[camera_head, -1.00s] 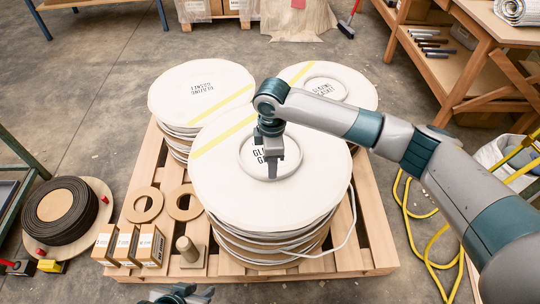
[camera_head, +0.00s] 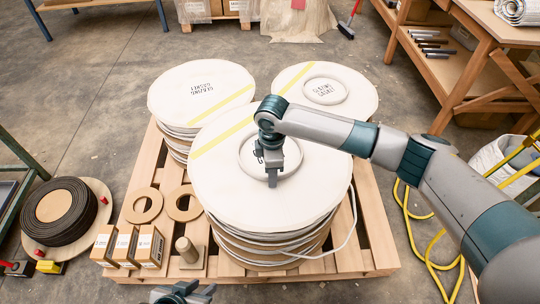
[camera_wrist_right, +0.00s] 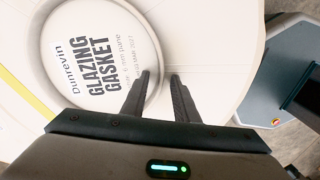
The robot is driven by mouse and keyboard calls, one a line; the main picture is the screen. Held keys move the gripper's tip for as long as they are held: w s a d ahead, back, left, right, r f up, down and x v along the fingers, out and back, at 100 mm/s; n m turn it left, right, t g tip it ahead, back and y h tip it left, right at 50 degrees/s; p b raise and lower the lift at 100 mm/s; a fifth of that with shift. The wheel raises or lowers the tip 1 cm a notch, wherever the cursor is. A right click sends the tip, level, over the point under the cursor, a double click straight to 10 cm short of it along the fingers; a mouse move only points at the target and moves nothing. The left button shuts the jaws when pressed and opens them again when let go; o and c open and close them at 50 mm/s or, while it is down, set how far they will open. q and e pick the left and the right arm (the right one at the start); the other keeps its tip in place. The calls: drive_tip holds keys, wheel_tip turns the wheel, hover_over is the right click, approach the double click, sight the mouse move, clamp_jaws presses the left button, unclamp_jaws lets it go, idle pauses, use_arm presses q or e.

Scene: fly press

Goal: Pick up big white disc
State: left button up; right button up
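The big white disc (camera_head: 235,205) with a yellow stripe and a raised centre ring lies flat on top of the front reel stack. My right gripper (camera_head: 272,183) points down at the near part of this ring. In the right wrist view its two fingers (camera_wrist_right: 161,74) are apart, one on each side of the ring's rim (camera_wrist_right: 157,60); whether they touch it is unclear. The printed label (camera_wrist_right: 95,60) inside the ring is largely hidden by my arm in the head view. My left gripper (camera_head: 182,294) shows only partly at the bottom edge, away from the disc.
Two more white-topped stacks stand behind, at left (camera_head: 200,88) and right (camera_head: 345,80), on the same wooden pallet (camera_head: 365,235). Cardboard rings (camera_head: 143,205), small boxes (camera_head: 150,247) and a wooden spindle (camera_head: 187,248) occupy its front left. A yellow hose (camera_head: 430,250) lies on the floor.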

clamp_jaws()
use_arm(q)
drive_tip(key=shift+s+f, duration=0.1)
use_arm(e)
drive_tip(key=shift+r, duration=0.1)
